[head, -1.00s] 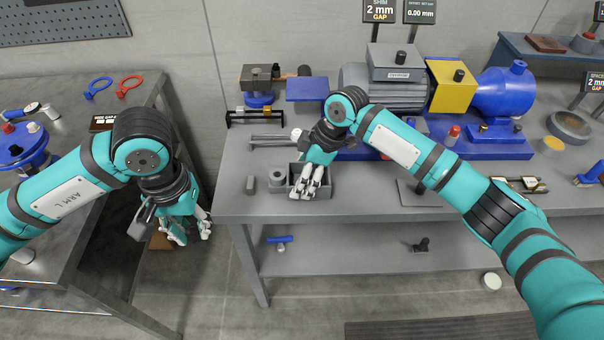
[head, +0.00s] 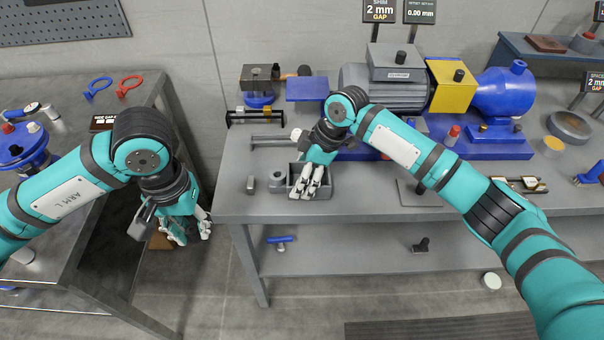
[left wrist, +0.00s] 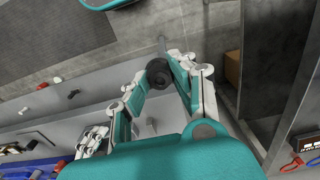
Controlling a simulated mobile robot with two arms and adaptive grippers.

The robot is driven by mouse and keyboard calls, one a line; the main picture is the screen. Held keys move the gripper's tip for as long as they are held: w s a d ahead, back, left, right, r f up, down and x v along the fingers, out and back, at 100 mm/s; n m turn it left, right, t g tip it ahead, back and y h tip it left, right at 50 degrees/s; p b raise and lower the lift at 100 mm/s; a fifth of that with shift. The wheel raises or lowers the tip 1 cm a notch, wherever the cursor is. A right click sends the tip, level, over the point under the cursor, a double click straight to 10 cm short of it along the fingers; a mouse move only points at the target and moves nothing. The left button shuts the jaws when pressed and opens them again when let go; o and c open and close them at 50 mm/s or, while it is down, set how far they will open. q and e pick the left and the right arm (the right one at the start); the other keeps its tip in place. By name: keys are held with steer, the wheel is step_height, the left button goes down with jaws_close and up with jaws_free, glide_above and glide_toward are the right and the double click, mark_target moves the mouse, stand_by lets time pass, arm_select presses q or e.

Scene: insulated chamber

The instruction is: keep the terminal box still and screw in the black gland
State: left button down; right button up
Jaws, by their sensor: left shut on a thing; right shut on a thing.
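A grey open box (head: 326,182), which looks like the terminal box, sits at the left front of the workbench. My right gripper (head: 305,190) is at this box, its fingers shut on its front wall. It also shows in the left wrist view (left wrist: 95,140). My left gripper (head: 188,236) hangs in the gap left of the workbench, away from the box. In the left wrist view its fingertips (left wrist: 160,76) are closed around a round black gland (left wrist: 158,68). The gland is hidden in the head view.
A grey ring-shaped part (head: 277,179) and a small grey block (head: 250,184) stand left of the box. A motor (head: 385,88) with a blue pump stands behind. A second table (head: 125,200) is at the left. The lower shelf (head: 350,258) is mostly bare.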

stand_by(1.4)
arm_select(q)
steer(key=w+d+n, duration=0.7)
steer(key=w+n, duration=0.1)
steer(key=w, duration=0.1)
steer(key=n, duration=1)
glide_toward(280, 182)
steer(key=w, duration=0.2)
steer(key=shift+s+a+r, duration=0.1)
steer(key=shift+s+a, duration=0.1)
steer(key=shift+a, duration=0.1)
steer(key=shift+f, duration=2.25)
steer(key=shift+f, duration=0.75)
